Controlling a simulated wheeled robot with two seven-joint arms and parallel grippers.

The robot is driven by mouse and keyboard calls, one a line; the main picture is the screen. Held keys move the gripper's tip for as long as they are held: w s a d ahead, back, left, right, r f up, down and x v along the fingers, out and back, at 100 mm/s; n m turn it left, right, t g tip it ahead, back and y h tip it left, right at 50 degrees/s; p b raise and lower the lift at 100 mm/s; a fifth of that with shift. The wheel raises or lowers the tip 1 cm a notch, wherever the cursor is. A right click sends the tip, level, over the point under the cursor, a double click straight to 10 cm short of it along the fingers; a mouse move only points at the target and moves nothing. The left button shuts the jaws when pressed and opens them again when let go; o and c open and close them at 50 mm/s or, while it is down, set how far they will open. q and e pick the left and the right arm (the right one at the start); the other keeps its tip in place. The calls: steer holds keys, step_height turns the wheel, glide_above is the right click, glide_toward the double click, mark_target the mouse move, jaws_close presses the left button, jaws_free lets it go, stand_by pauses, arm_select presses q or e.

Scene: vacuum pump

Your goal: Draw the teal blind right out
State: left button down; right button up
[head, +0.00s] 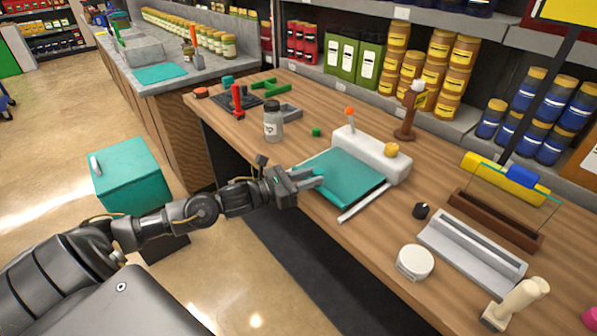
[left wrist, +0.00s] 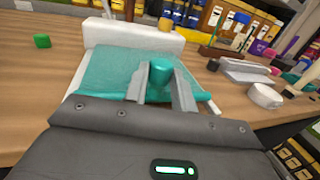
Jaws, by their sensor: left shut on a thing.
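The teal blind (head: 347,178) is a flat sheet stretched out from a white housing (head: 372,152) on the wooden table, toward the front edge. Pale rails run along its sides, and the near rail (head: 364,203) shows in the head view. My left gripper (head: 311,181) is at the front edge of the blind. In the left wrist view it is shut on a teal knob-like grip (left wrist: 163,84) at the front of the blind (left wrist: 108,70). The grip is partly hidden by the fingers. My right gripper is out of view.
A small jar (head: 273,122) and a green cube (head: 316,132) stand left of the housing. A black knob (head: 421,211), a white round container (head: 415,262) and a grey channel block (head: 472,250) lie to the right. A teal cabinet (head: 130,178) stands on the floor.

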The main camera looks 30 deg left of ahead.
arm_select(q)
steer(key=shift+s, duration=0.3)
steer(key=c, duration=1.6)
jaws_free()
steer(key=o, duration=0.5)
steer(key=shift+s+a, duration=0.15)
steer(key=shift+s, duration=0.15)
steer(key=shift+c, duration=0.2)
steer(key=shift+w, duration=0.15)
